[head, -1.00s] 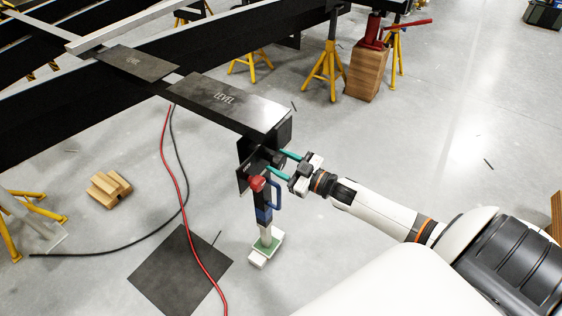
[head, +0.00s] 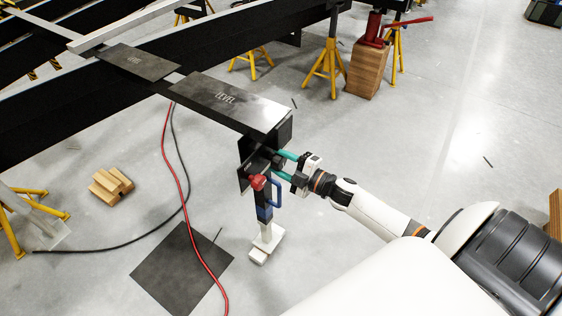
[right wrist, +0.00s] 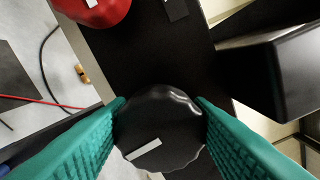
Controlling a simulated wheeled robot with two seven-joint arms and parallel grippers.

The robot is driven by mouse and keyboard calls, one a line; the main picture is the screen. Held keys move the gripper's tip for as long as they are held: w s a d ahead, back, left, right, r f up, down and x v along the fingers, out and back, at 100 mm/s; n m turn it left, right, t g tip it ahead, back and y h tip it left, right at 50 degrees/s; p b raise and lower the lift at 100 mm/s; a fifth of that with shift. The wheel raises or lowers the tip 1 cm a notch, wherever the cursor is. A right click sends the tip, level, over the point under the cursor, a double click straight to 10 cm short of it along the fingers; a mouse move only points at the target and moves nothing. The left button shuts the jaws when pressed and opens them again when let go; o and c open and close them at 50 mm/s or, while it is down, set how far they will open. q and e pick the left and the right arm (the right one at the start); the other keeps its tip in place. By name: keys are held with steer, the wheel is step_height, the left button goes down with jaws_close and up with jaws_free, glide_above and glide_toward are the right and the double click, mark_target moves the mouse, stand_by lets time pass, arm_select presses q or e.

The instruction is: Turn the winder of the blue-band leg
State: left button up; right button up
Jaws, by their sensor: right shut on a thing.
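The blue-band leg (head: 264,213) hangs upright below the end of the chassis beam, with a blue handle at its side and a pale foot near the floor. Its winder, a dark scalloped knob with a pale mark (right wrist: 158,128), shows large in the right wrist view. My right gripper (head: 283,165) comes in from the right, its green fingers shut on the winder from both sides. They also show in the right wrist view (right wrist: 160,125). A red knob (head: 258,182) sits on the leg beside the winder. My left gripper is not in view.
Plates marked LEVEL (head: 230,101) lie on the beam above. A red hose (head: 180,180) and a black cable cross the floor near a dark mat (head: 165,275). Wood blocks (head: 111,185) lie at left. Yellow stands (head: 326,72) stand behind.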

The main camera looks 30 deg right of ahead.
steer(key=shift+f+n, duration=0.1)
steer(key=shift+n, duration=1.2)
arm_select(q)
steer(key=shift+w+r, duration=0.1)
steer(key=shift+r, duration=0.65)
arm_select(e)
steer(key=shift+n, duration=0.5)
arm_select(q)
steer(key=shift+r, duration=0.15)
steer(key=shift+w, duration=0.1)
arm_select(e)
steer(key=o, duration=1)
